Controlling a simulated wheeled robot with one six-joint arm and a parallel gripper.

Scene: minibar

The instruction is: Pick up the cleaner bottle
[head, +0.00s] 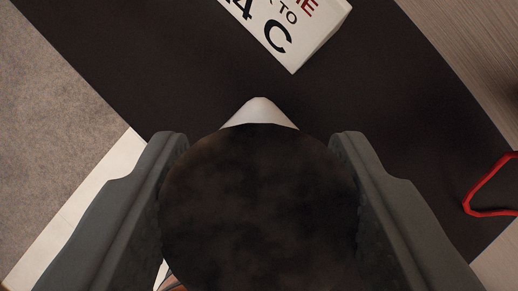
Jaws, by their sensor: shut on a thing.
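My gripper (258,138) has one grey finger on each side of a dark, round-faced thing (258,210) and is shut on it. This thing fills the space between the fingers, with mottled brown-black colouring. A white cone-shaped part (261,108) shows just beyond its far edge; I cannot tell whether the two are joined. No label shows, so I cannot be sure that the held thing is the cleaner bottle. Its far side is hidden.
A white box or block with black and red lettering (292,30) lies ahead on a dark surface (400,110). A red looped thing (480,195) is at the right edge. A white strip (80,205) and grey carpet-like floor (50,120) lie left. Wood-look surface (450,40) is at upper right.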

